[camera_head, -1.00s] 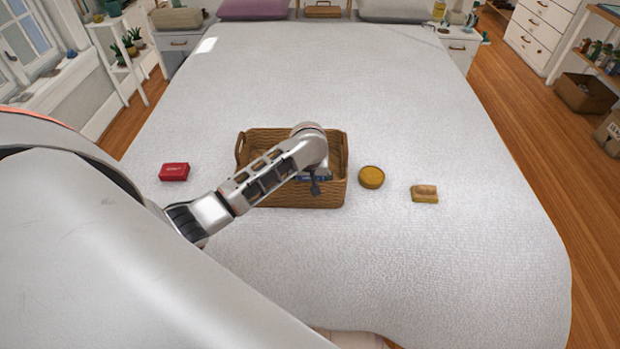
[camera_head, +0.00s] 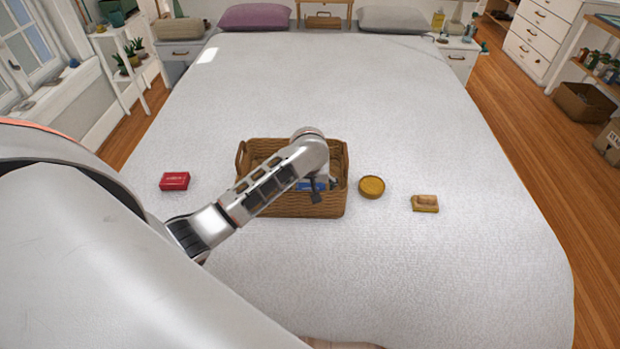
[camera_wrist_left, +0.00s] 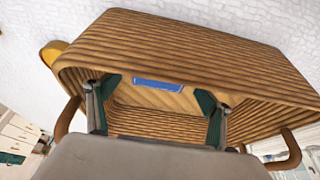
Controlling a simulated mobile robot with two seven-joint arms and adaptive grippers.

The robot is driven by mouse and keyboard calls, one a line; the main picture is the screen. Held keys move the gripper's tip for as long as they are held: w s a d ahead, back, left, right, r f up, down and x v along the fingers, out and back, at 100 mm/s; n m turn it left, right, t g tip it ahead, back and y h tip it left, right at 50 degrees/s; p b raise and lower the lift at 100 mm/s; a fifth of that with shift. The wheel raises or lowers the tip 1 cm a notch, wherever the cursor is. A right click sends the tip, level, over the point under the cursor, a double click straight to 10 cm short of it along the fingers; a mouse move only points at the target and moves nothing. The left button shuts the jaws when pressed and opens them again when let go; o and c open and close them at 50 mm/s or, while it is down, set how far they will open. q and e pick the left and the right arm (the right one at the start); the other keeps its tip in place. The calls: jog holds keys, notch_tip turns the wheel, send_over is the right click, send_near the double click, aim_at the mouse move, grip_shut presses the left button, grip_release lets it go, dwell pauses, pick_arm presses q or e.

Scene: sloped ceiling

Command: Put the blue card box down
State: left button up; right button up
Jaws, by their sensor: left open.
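The blue card box (camera_head: 310,186) is inside the brown wicker basket (camera_head: 300,205), partly hidden by my left arm. In the left wrist view the blue card box (camera_wrist_left: 157,84) shows as a small blue strip against the inside of the basket (camera_wrist_left: 190,45). My left gripper (camera_wrist_left: 157,97) is open. Its two dark green fingertips stand apart inside the basket mouth, with the blue card box visible between them, apparently not gripped. In the head view my left gripper (camera_head: 316,192) is over the basket, mostly hidden by its own wrist. My right gripper is not in view.
The basket stands on a wide white bed (camera_head: 430,120). A red box (camera_head: 174,181) lies left of it. A round yellow tin (camera_head: 371,187) and a small tan-yellow block (camera_head: 425,203) lie to its right.

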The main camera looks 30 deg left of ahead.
pick_arm(q)
jog(key=v, duration=1)
jog(key=shift+s, duration=0.15)
